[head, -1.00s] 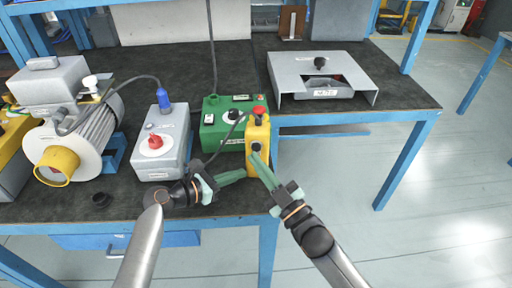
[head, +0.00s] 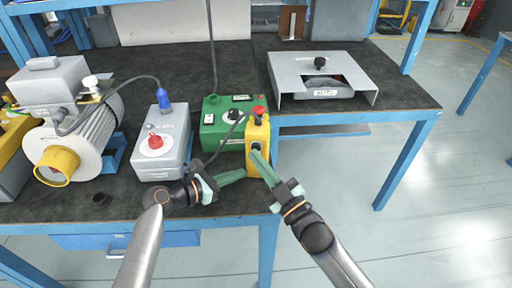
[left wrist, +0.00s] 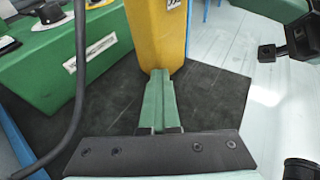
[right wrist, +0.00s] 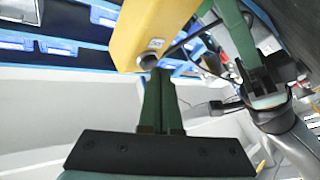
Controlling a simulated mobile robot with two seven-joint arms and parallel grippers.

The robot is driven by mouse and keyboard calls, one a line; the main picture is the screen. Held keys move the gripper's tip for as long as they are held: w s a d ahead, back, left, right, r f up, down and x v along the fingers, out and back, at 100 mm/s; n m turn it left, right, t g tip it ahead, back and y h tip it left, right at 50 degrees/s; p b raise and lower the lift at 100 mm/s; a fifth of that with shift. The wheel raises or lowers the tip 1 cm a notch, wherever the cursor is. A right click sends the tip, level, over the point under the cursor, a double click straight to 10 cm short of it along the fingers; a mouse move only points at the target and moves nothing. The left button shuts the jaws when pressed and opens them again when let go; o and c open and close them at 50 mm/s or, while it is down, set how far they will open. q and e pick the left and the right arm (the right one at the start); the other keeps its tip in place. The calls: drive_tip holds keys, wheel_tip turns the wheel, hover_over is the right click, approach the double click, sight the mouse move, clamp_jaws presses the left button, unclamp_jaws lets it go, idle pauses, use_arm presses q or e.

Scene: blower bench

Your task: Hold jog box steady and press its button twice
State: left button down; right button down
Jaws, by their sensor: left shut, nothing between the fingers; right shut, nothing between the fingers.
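The yellow jog box (head: 258,134) stands upright at the bench's front edge, with a red mushroom head on top and a dark round button on its front. My left gripper (head: 244,173) is shut and empty, its tips at the box's lower left side; the left wrist view shows the tips (left wrist: 160,73) at the yellow wall, apparently touching. My right gripper (head: 254,153) is shut and empty, its tips in front of the button, partly covering it in the head view. In the right wrist view the button (right wrist: 156,43) shows just beyond the fingertips (right wrist: 160,71); contact is unclear.
A green control box (head: 222,128) stands directly left of the jog box, with a black cable nearby. A grey box with a red knob (head: 170,158) and a blower motor (head: 90,125) stand farther left. A grey metal guard (head: 285,68) sits behind right. Open floor lies to the right.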

drive_tip(key=shift+w+d, duration=0.1)
drive_tip(key=shift+w, duration=0.45)
idle(0.8)
drive_tip(key=shift+s, duration=0.1)
idle(1.0)
drive_tip(key=shift+s+a, duration=0.2)
drive_tip(key=shift+s, duration=0.7)
drive_tip(key=s, duration=0.2)
drive_tip(key=s+a, duration=0.1)
drive_tip(key=s, duration=0.2)
use_arm(q)
drive_tip(key=c, duration=1.6)
unclamp_jaws()
use_arm(e)
drive_tip(key=shift+w, duration=0.1)
use_arm(q)
drive_tip(key=c, duration=1.1)
unclamp_jaws()
drive_tip(key=shift+a, duration=0.1)
